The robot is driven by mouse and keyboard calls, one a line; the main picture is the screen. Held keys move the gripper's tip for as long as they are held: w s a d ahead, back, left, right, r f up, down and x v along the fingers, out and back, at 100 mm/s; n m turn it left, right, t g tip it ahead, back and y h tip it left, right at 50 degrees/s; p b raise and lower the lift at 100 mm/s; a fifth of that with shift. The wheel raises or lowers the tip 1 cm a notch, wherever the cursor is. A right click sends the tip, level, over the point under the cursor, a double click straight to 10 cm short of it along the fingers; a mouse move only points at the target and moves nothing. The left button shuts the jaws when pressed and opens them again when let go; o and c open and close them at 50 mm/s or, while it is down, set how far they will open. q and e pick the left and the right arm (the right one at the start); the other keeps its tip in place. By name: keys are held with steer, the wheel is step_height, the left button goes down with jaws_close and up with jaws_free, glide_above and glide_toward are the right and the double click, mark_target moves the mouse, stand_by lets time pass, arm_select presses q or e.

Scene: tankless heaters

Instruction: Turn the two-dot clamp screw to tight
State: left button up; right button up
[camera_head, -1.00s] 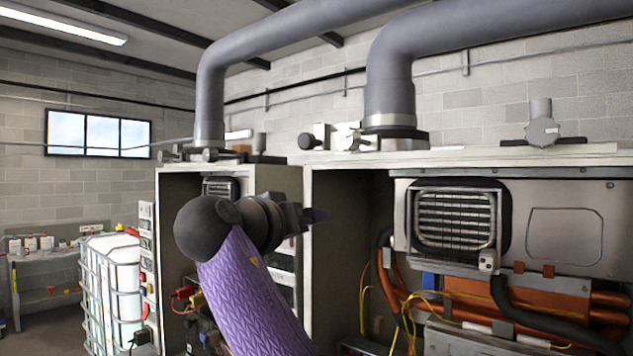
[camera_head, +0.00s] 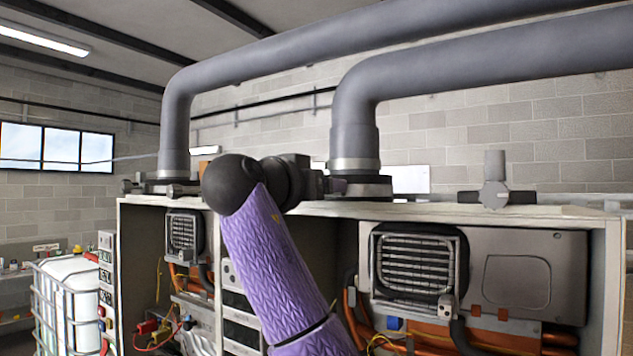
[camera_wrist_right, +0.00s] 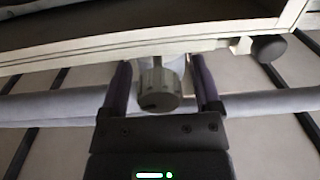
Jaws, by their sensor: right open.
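My right gripper (camera_head: 330,186) is above the heater cabinet's top edge, at the clamp (camera_head: 354,166) around the foot of the right-hand grey pipe. In the right wrist view my right gripper (camera_wrist_right: 161,80) is open, with a grey ribbed clamp screw (camera_wrist_right: 158,88) between its two fingers. Gaps show on both sides, so the fingers look apart from it. The screw's dots cannot be made out. In the head view my gripper and wrist hide this screw. My left gripper is not in view.
A dark round knob (camera_wrist_right: 268,47) is beside the screw in the wrist view. The left pipe (camera_head: 175,125) has a clamp with knobs at its foot. A grey valve-like fitting (camera_head: 494,195) stands on the cabinet top (camera_head: 440,209) at right. Heater units fill the open cabinets below.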

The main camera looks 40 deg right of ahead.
jaws_close()
steer(key=m, duration=0.5)
steer(key=shift+s+m, duration=0.1)
steer(key=shift+m, duration=0.3)
jaws_free()
